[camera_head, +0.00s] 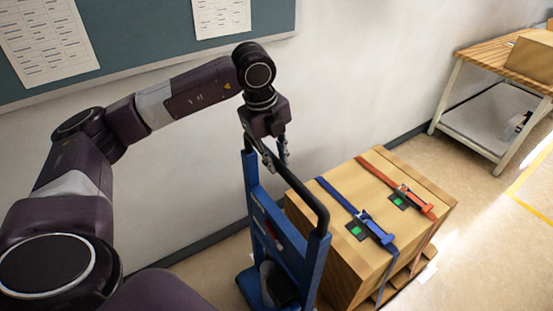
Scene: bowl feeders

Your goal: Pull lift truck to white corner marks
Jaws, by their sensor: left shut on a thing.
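The blue lift truck (262,215) stands in the lower middle, with a dark handle bar (305,195) along its top. My left gripper (276,160) points down and is shut on the handle bar near its far end. A large wooden crate (350,195) is right beside the truck, with a blue strap and an orange strap over its lid. A small white patch (428,272) lies on the floor by the crate's right side; I cannot tell if it is a corner mark. My right gripper is out of view.
A wooden-topped table (480,55) with a cardboard box (532,58) on it stands at the upper right. A yellow floor line (530,205) runs near the right edge. The wall (350,80) is close behind the truck. Open floor lies to the right of the crate.

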